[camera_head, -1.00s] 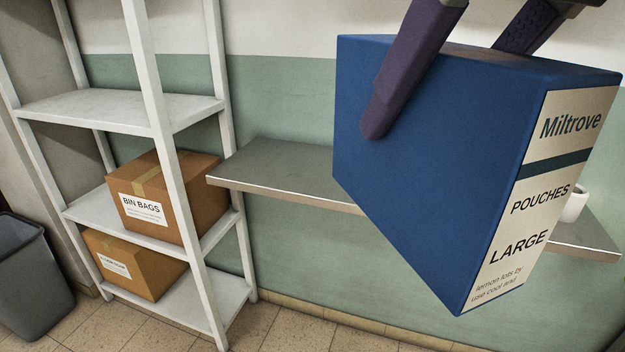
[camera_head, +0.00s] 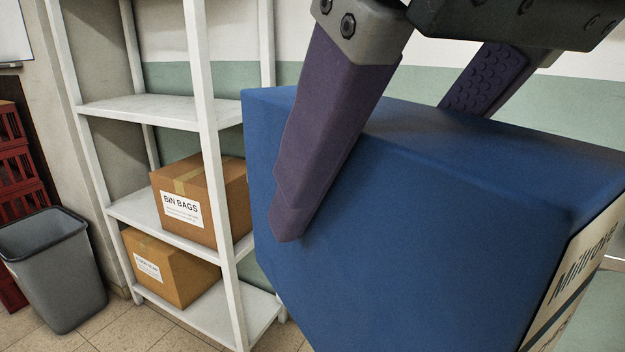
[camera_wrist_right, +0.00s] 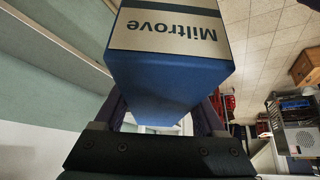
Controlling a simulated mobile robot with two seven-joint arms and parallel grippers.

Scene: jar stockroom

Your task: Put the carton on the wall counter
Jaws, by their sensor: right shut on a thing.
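The blue carton (camera_head: 400,220), with a pale "Miltrove" label (camera_head: 575,275) on its right side, fills the right half of the head view, tilted and held up close to the camera. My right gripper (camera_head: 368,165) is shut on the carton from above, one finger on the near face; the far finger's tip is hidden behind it. The right wrist view also shows the carton (camera_wrist_right: 170,85) between the fingers, its label upside down. The wall counter is almost wholly hidden behind the carton in the head view. My left gripper is not in view.
A white shelf rack (camera_head: 205,120) stands left of the carton, holding a "BIN BAGS" box (camera_head: 205,200) and another brown box (camera_head: 165,270) below it. A grey bin (camera_head: 50,270) and red crates (camera_head: 15,165) are at the far left. Tiled floor shows in front of the rack.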

